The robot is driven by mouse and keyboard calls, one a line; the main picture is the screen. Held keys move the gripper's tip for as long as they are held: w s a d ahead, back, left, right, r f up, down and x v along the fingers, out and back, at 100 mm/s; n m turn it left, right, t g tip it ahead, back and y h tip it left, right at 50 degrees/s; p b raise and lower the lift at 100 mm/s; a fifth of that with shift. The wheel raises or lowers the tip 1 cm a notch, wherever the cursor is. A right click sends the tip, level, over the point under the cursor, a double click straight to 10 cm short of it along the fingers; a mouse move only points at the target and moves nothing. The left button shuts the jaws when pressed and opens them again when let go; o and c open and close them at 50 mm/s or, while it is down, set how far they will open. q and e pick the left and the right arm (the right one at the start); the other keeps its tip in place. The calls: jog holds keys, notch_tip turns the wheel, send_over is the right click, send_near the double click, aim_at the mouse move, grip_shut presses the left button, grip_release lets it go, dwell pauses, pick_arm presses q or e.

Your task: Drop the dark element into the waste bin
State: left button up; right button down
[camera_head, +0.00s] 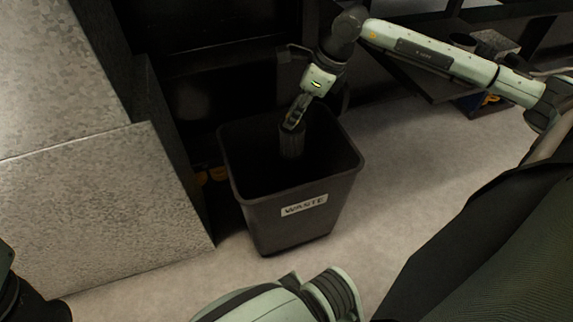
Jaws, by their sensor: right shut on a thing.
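The waste bin (290,228) is a dark, open-topped square bin with a white "WASTE" label on its front, standing on the floor in the middle of the view. My right gripper (294,122) points down over the bin's opening. It is shut on the dark element (291,143), a dark ribbed cylinder. The element hangs roughly upright in the mouth of the bin, and its lower end fades into the dark inside. The bin's floor is too dark to make out. My left gripper is not in view.
Grey speckled blocks (110,200) stand close to the left of the bin. Dark cabinet panels (205,60) rise behind it. The pale floor (410,160) right of the bin is clear.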

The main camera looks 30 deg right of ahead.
jog(key=c, duration=1.2)
grip_release()
jog(key=shift+r, duration=0.1)
jog(key=v, duration=1.2)
